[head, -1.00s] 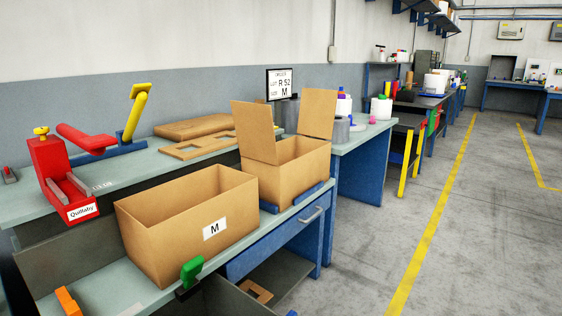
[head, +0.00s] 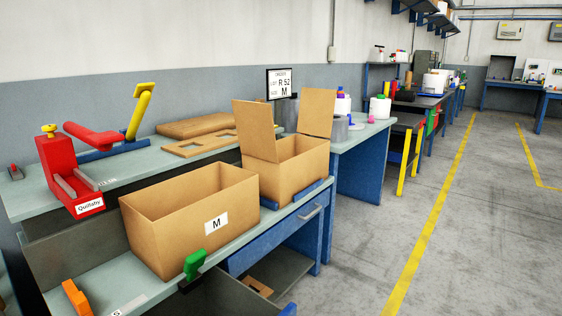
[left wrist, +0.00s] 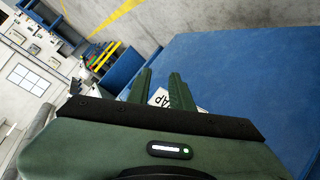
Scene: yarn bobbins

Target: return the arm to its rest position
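My left gripper (left wrist: 160,88) shows only in the left wrist view. Its two green fingers are apart, with nothing held between them. Beyond the fingers is a large blue surface (left wrist: 245,75), with a white label (left wrist: 160,97) partly hidden behind the fingers. Neither gripper shows in the head view, and my right gripper is in no frame. An open, empty-looking cardboard box (head: 190,235) marked M stands on the bench, its floor hidden.
A second cardboard box (head: 300,172) with raised flaps stands behind the first. A red dispenser (head: 72,178) is at left. A green handle (head: 194,264) and an orange piece (head: 76,297) are at the bench front. Open floor (head: 470,230) lies at right.

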